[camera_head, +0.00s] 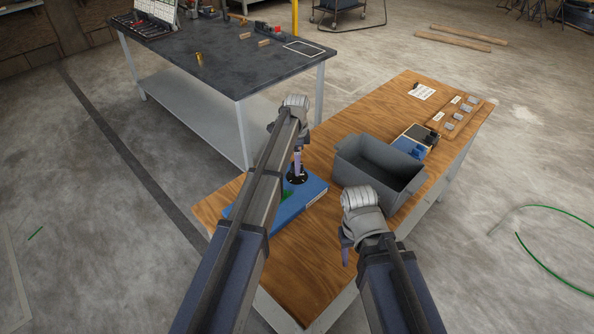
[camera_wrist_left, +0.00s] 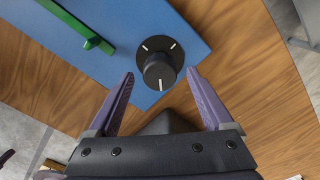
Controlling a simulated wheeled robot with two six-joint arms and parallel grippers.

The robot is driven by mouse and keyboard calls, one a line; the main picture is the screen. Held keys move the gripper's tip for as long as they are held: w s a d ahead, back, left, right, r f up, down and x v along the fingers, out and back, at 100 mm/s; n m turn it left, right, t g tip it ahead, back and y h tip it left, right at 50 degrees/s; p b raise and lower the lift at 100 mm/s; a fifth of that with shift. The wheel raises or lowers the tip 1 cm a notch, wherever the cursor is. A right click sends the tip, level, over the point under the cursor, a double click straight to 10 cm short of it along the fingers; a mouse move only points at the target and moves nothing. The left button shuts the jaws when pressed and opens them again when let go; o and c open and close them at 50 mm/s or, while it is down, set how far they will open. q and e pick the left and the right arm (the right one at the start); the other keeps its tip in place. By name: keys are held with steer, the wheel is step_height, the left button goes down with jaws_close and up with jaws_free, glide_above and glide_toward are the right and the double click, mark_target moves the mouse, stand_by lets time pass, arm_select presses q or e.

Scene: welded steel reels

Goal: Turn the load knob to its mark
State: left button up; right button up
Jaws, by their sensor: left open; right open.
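The black load knob (camera_wrist_left: 158,70) stands on a round black dial on a blue panel (camera_wrist_left: 200,42). A white line on the knob points to the bottom of the left wrist view. Two short white marks show on the dial, at its upper left and upper right. In the head view the dial (camera_head: 297,179) is partly hidden by my left gripper (camera_head: 298,168), which points down over it. My left gripper (camera_wrist_left: 160,74) is open, one finger on each side of the knob, with gaps visible. My right gripper (camera_head: 346,253) hangs empty near the table's front.
A green slider (camera_wrist_left: 93,43) lies beside the dial on the panel. A grey bin (camera_head: 347,165) stands right of the panel on the wooden table (camera_head: 290,262). Small parts and a blue-black device (camera_head: 414,141) lie farther right. A dark workbench (camera_head: 225,65) stands behind.

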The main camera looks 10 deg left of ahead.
arm_select(q)
steer(key=shift+f+b, duration=0.35)
steer(key=shift+f, duration=0.4)
arm_select(e)
steer(key=shift+f, duration=0.8)
arm_select(q)
jaws_close()
steer(key=shift+n, duration=0.3)
